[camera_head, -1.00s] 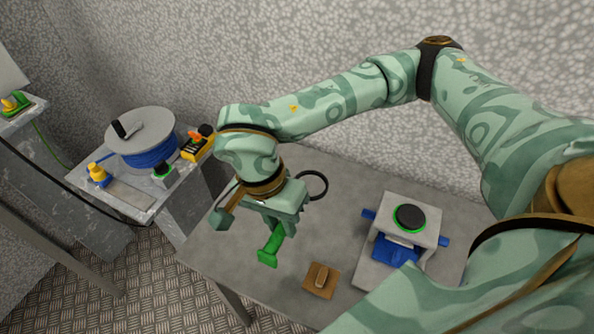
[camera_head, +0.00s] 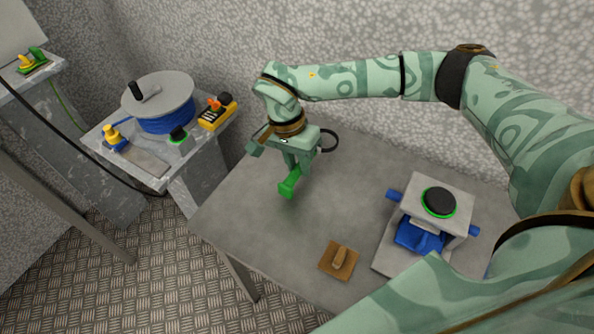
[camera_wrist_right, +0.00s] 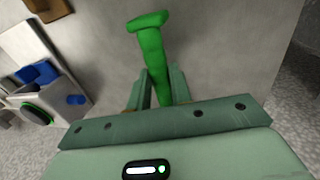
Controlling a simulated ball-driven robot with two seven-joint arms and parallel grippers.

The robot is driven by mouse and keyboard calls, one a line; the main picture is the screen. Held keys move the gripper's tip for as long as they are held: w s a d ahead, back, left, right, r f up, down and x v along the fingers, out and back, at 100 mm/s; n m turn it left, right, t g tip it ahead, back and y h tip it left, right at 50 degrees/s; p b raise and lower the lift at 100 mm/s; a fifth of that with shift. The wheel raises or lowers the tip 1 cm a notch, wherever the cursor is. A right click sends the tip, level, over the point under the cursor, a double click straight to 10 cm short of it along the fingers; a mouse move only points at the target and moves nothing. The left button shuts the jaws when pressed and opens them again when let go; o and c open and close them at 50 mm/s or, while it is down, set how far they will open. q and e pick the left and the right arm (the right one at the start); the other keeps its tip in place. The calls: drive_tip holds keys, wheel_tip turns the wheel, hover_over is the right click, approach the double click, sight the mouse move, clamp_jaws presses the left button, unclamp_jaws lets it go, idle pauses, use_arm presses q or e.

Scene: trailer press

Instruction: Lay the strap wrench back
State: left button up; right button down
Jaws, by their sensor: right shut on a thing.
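The strap wrench shows as a green handle (camera_head: 289,184) with a black loop (camera_head: 328,140) that appears at the far side of my right gripper (camera_head: 294,166). My right gripper is shut on the green handle, over the back left part of the grey table (camera_head: 250,220). In the right wrist view, the handle (camera_wrist_right: 150,45) sticks out between the two fingers (camera_wrist_right: 161,86), its wider end toward the table. I cannot tell whether the handle touches the tabletop. The loop is hidden in that view. My left gripper is not in view.
A brown pad with a small raised block (camera_head: 338,260) lies near the table's front edge. A grey press (camera_head: 458,208) with blue parts and a black, green-ringed button stands at right. A side bench at left holds a blue reel (camera_head: 165,124) and a yellow controller (camera_head: 217,115). The tabletop between is clear.

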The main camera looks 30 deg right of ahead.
drive_tip(key=shift+f, duration=1.3)
drive_tip(key=shift+f, duration=0.15)
drive_tip(key=c, duration=1.3)
unclamp_jaws()
drive_tip(key=shift+o, duration=0.2)
